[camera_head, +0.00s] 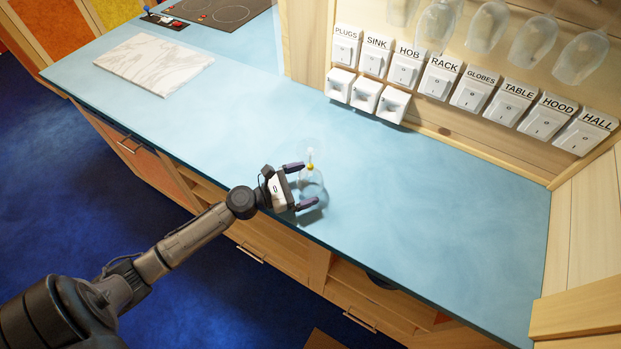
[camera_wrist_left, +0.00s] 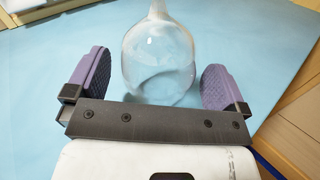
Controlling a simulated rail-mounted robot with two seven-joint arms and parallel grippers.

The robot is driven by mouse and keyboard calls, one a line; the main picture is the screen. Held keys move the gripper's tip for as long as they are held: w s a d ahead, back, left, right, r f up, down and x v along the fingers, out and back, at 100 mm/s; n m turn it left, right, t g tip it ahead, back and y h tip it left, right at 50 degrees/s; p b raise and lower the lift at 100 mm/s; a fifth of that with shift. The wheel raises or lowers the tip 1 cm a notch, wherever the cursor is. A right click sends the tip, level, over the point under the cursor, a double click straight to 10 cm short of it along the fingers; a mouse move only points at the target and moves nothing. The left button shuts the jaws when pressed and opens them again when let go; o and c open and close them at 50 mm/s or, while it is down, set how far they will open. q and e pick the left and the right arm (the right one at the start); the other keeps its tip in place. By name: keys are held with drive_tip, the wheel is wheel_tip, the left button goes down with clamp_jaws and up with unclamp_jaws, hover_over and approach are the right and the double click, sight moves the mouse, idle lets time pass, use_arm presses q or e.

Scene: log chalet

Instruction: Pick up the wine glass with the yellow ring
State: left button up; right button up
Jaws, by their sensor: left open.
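The wine glass (camera_head: 313,186) is clear and stands on the blue counter, with a yellow ring (camera_head: 310,167) on it. In the left wrist view its clear bowl (camera_wrist_left: 158,62) lies between the two purple finger pads, with space on both sides. The yellow ring does not show in that view. My left gripper (camera_head: 301,186) is open, its fingers on either side of the glass; it also shows in the left wrist view (camera_wrist_left: 158,80). My right gripper is not in view.
The blue counter (camera_head: 430,220) is clear around the glass. Labelled switches (camera_head: 437,77) and white sockets (camera_head: 365,94) line the back wall, with several clear glasses (camera_head: 487,27) hanging above. A marble board (camera_head: 155,62) and hob (camera_head: 218,12) are at the far left.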

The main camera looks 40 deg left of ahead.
use_arm(q)
drive_tip(key=shift+x, duration=1)
drive_tip(key=shift+c, duration=0.2)
drive_tip(key=c, duration=0.6)
drive_tip(key=shift+r, duration=0.1)
drive_tip(key=shift+c, duration=0.2)
